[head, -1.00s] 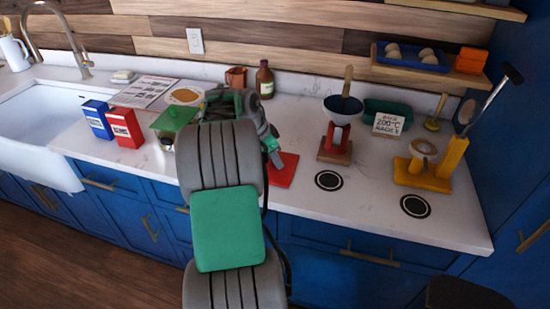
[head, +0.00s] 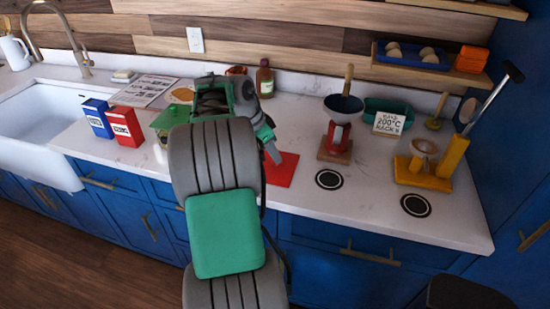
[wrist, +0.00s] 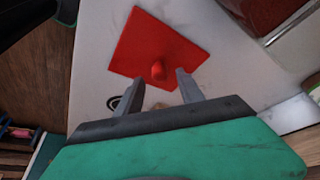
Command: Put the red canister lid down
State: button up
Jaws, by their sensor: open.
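The red canister lid (head: 281,169) is a flat red square lying on the white counter, just right of my arm in the head view. In the head view only part of my gripper (head: 271,152) shows beside the lid; my arm hides the rest. The red canister (head: 124,127) stands farther left, beside a blue canister (head: 97,117).
A brown bottle (head: 264,79) stands behind my gripper. A red-based scale with a bowl (head: 343,110) is to the right, near a sign (head: 388,123) and a yellow stand (head: 420,172). A black ring mark (head: 329,180) lies on bare counter right of the lid. The sink (head: 45,125) is far left.

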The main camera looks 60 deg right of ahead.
jog(key=v, duration=0.8)
jog(key=w+a+r+n+t, duration=0.1)
jog(key=w+a+n+t, duration=0.1)
jog(key=w+a+n, duration=0.4)
jog(key=w+a+n+t, duration=0.1)
jog(key=w+a+n, duration=0.25)
jog(key=a, duration=0.55)
jog(key=s+a+f+n+t+y, duration=0.1)
jog(key=a+f+n+y, duration=0.1)
jog(key=a+n, duration=0.6)
jog(key=s+a+f+n+t+y, duration=0.1)
jog(key=a+f+n, duration=0.3)
jog(key=a, duration=1.8)
jog(key=n+t+p, duration=0.1)
jog(key=n, duration=0.3)
jog(key=shift+s+a+f+y, duration=0.2)
jog(key=shift+a+f+y, duration=0.05)
jog(key=shift+f+y, duration=0.15)
jog(key=shift+d, duration=0.1)
